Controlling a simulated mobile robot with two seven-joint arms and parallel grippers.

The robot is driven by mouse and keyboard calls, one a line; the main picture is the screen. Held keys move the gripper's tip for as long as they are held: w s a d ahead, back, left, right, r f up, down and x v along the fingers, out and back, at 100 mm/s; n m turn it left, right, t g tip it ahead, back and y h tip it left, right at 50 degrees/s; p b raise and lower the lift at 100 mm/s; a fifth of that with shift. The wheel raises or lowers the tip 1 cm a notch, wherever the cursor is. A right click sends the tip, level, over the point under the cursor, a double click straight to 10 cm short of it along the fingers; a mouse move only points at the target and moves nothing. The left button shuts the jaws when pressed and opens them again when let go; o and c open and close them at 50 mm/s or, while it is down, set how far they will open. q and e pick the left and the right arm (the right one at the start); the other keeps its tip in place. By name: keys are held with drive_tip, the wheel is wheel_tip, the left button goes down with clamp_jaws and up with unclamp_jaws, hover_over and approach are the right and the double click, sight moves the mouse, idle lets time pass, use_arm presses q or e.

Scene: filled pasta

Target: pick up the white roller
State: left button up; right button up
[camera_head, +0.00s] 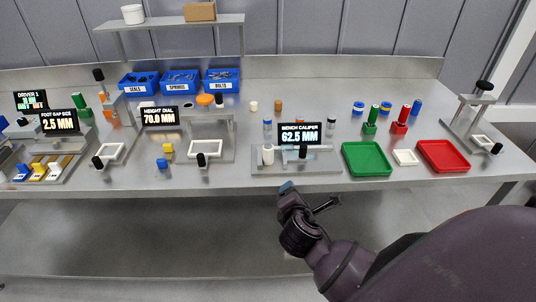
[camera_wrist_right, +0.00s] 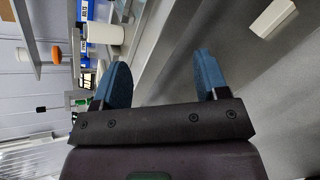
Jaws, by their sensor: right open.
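A white upright cylinder (camera_head: 267,154), which looks like the white roller, stands on the left part of the bench caliper's metal base (camera_head: 322,168). The caliper's display (camera_head: 300,134) reads 62.5 MM. A white cylinder (camera_wrist_right: 105,33) also shows beyond the fingers in the right wrist view, probably the same one. My right gripper (camera_head: 287,187) is in front of the table edge, below and slightly right of the white cylinder, and apart from it. In the right wrist view its two blue fingers (camera_wrist_right: 163,80) are spread with nothing between them. My left gripper is not in view.
A cream cylinder (camera_head: 253,106) stands farther back. A height dial display (camera_head: 160,117) is to the left. The table's front strip beside the caliper is mostly clear.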

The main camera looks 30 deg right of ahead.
sight(268, 154)
drive_tip(key=w+r+n+t, duration=0.1)
drive_tip(key=w+n+t, duration=0.1)
drive_tip(key=w+n, duration=0.1)
drive_tip(key=w+r+n+t, duration=0.1)
drive_tip(key=w+n, duration=0.2)
drive_tip(key=n, duration=0.2)
drive_tip(key=w+r+n+t, duration=0.2)
drive_tip(key=w+n, duration=0.1)
drive_tip(key=n, duration=0.1)
drive_tip(key=shift+w+a+n+t, duration=0.3)
drive_tip(key=shift+n, duration=0.1)
drive_tip(key=x, duration=1)
drive_tip(key=shift+w+d, duration=0.15)
drive_tip(key=shift+w, duration=0.05)
drive_tip(key=c, duration=1.1)
